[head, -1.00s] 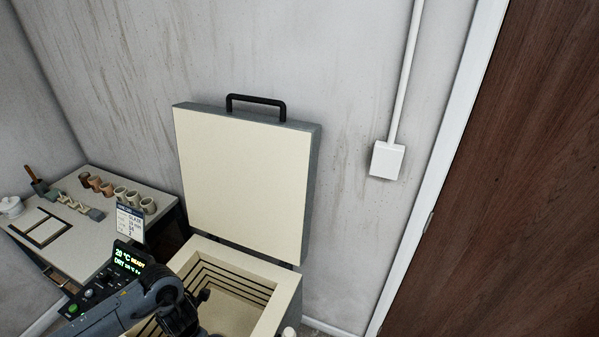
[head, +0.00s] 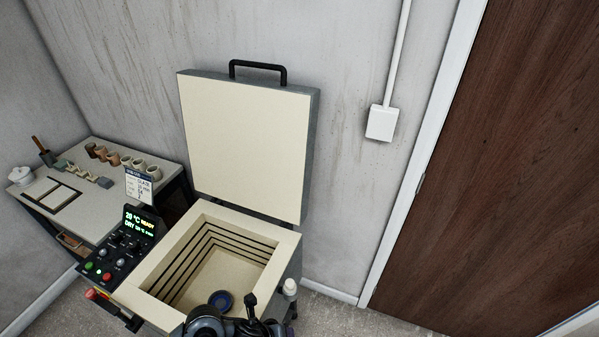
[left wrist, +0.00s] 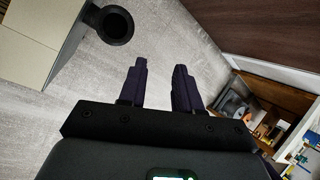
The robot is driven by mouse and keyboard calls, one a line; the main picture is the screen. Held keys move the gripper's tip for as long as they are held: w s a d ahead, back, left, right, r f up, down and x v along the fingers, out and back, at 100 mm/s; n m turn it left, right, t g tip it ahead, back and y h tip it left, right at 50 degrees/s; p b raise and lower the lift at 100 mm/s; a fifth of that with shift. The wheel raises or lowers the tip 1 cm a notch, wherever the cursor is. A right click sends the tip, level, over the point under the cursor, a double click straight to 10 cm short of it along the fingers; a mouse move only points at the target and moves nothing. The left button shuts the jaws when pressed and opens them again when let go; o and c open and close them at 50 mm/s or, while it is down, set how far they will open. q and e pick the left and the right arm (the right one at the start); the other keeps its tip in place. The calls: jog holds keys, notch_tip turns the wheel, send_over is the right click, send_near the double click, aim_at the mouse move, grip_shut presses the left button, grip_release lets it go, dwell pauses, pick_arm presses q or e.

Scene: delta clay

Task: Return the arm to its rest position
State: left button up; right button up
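My left gripper (left wrist: 160,82) shows in the left wrist view with its two dark fingers apart and nothing between them. It hangs over bare grey floor, beside a pale block-shaped body with a round black part on it. In the head view only dark parts of my arm show at the bottom edge, in front of the open kiln (head: 146,277); the fingers are hidden there. My right gripper is in neither view.
The kiln lid (head: 245,150) stands raised against the wall. A control panel (head: 118,245) is on the kiln's left side. A table (head: 30,190) with several small pots is at the left. A brown door (head: 490,170) is at the right, with clear floor before it.

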pick_arm(q)
jog(key=s+d+r+n+t, duration=0.2)
jog(key=s+r+n+t, duration=0.3)
jog(key=n, duration=0.9)
jog(key=s+a+n+g+y, duration=0.25)
jog(key=s+a+n, duration=0.35)
jog(key=a+n, duration=0.3)
jog(key=s+a+n+g+y, duration=0.25)
jog(key=s+a+n, duration=0.35)
jog(key=a+n, duration=0.35)
notch_tip(320, 180, down, 15)
jog(key=h+b, duration=0.1)
jog(key=b, duration=1.4)
notch_tip(320, 180, up, 39)
jog(key=p, duration=3.9)
notch_tip(320, 180, down, 49)
jog(key=b, duration=4.9)
jog(key=shift+s+a+f+g, duration=0.2)
jog(key=shift+s+a+g, duration=0.05)
jog(key=shift+g, duration=0.05)
jog(key=shift+r, duration=0.1)
